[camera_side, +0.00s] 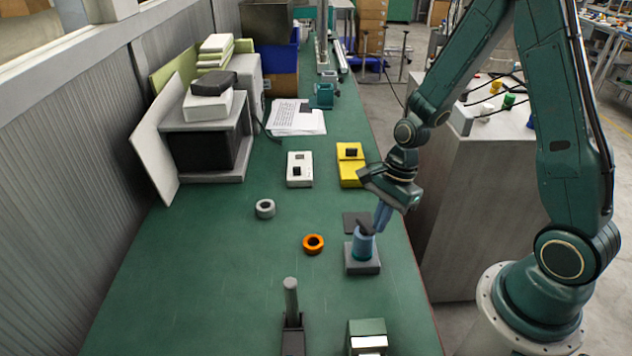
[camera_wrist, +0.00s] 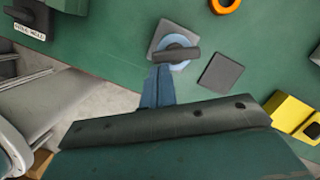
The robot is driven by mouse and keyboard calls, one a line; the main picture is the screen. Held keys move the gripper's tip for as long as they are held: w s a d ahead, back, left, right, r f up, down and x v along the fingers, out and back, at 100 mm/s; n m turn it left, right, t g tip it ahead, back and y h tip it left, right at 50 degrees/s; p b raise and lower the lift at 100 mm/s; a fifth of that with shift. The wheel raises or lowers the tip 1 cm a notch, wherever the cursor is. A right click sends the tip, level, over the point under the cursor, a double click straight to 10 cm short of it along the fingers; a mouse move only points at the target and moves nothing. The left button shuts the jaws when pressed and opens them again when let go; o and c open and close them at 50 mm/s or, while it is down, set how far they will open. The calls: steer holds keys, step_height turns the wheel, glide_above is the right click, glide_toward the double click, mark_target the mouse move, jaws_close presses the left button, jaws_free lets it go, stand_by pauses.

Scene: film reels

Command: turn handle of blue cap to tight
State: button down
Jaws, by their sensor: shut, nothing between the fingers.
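The blue cap (camera_side: 362,246) stands upright on a square grey base (camera_side: 364,268) near the table's right edge. A dark bar handle (camera_side: 366,229) lies across its top. In the wrist view the handle (camera_wrist: 179,54) crosses the round blue cap (camera_wrist: 172,41) nearly level in the picture. My gripper (camera_side: 380,228) has its blue fingers together and pointing down, with nothing held. In the wrist view the fingertips (camera_wrist: 160,68) come close to the handle's left end. I cannot tell whether they touch it.
A flat dark square plate (camera_side: 357,223) lies beside the cap's base. An orange ring (camera_side: 313,244) and a grey ring (camera_side: 265,209) lie to the left. A yellow block (camera_side: 349,172) and a white block (camera_side: 299,178) sit farther back. A grey post (camera_side: 290,298) stands in front.

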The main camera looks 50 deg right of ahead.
steer(key=shift+s+a, duration=0.25)
steer(key=shift+a, duration=0.3)
stand_by(1.1)
steer(key=shift+w, duration=0.15)
stand_by(0.4)
steer(key=shift+w+a, duration=0.3)
steer(key=shift+w, duration=0.5)
steer(key=shift+s+d, duration=0.1)
steer(key=s+d+r, duration=0.4)
steer(key=s+r, duration=0.1)
steer(key=r, duration=0.4)
steer(key=shift+s+d+r, duration=0.2)
steer(key=shift+d+r, duration=0.05)
steer(key=shift+r, duration=0.1)
stand_by(0.3)
